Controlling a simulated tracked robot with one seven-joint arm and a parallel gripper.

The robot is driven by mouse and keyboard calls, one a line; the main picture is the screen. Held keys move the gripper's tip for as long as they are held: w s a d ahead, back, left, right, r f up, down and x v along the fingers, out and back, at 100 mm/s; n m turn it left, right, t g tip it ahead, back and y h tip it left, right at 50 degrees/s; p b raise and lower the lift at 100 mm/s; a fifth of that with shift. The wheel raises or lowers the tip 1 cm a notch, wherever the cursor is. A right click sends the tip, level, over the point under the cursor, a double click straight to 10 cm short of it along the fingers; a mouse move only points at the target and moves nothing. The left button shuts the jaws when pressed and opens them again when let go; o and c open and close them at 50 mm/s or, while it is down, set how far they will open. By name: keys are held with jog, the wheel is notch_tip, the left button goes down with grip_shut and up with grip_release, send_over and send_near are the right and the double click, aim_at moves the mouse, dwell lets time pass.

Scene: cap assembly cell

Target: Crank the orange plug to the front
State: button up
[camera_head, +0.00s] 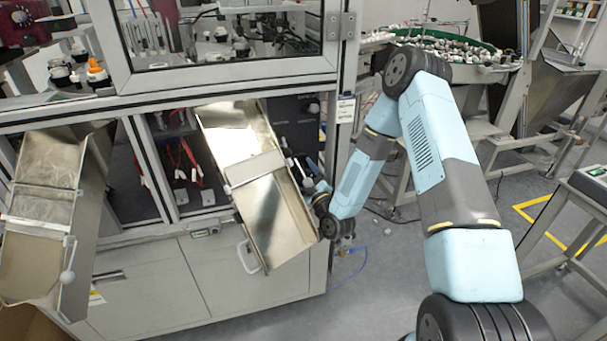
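A small orange plug (96,68) shows at the upper left, behind the cabinet's frame, on or beside a dark fitting. It is too small to tell how it is seated or which way it faces. My gripper (305,176) is at the right side of the middle metal chute, well to the right of the orange plug. My wrist partly hides it, and its fingers are too small to tell whether they are open or shut. I cannot tell whether it touches the chute.
The middle metal chute (277,219) slopes out of the cabinet; another chute (40,215) stands at the left. Glass-fronted framing (228,72) rises above. A green-rimmed bowl (455,40) with many parts is at the back right. A bench (590,186) stands far right.

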jog(key=o, duration=0.7)
jog(key=shift+f, duration=0.1)
jog(key=v, duration=0.7)
jog(key=shift+s+f, duration=0.15)
jog(key=shift+s, duration=0.05)
jog(key=shift+d, duration=0.1)
